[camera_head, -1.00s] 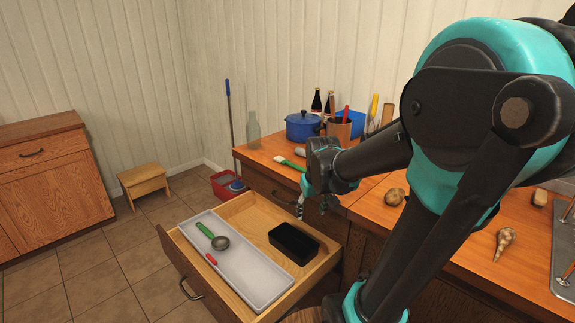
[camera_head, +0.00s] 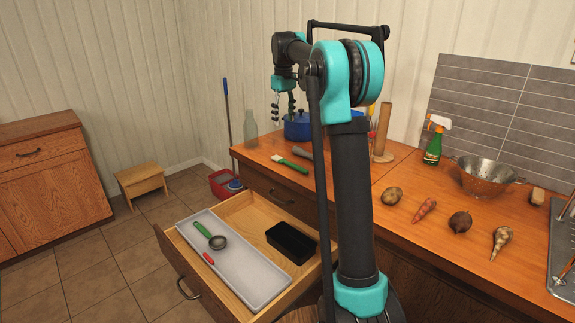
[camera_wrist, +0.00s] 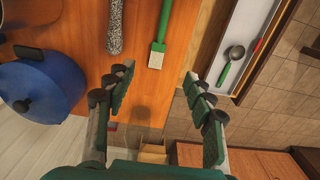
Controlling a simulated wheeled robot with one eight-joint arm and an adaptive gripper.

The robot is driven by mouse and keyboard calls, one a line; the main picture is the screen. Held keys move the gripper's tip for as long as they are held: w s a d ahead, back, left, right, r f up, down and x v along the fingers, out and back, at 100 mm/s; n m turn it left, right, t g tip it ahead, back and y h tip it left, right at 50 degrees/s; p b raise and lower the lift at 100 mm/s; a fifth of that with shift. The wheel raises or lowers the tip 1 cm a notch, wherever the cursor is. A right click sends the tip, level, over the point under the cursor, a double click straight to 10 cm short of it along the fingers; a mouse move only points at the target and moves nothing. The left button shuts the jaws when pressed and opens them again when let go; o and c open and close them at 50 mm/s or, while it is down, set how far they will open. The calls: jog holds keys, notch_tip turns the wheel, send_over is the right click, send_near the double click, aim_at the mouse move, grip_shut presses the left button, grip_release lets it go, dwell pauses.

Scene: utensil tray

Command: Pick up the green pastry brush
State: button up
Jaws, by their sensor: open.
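The green pastry brush (camera_head: 290,164) lies flat on the wooden counter, its pale bristles towards the left and its green handle towards the right. In the wrist view the brush (camera_wrist: 161,38) lies beyond the fingertips, bristle end nearest, roughly between the two fingers. My gripper (camera_head: 283,116) is open and empty, raised above the counter with its fingers pointing down. It also shows open in the wrist view (camera_wrist: 159,78), apart from the brush.
A blue pot (camera_head: 297,125) stands behind the brush, with a glass bottle (camera_head: 250,128) to its left. A dark grey utensil (camera_head: 303,152) lies beside the brush. Below, the open drawer (camera_head: 245,208) holds a pale tray (camera_head: 252,280) with a ladle (camera_head: 212,238) and a black box (camera_head: 290,243).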

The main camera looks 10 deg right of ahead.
send_near(283, 160)
jog(key=f, duration=0.8)
jog(key=shift+w+f, duration=0.25)
jog(key=shift+w, duration=0.05)
jog(key=shift+c, duration=0.2)
jog(key=c, duration=1.1)
jog(key=shift+r, duration=0.1)
jog(key=shift+c, duration=0.2)
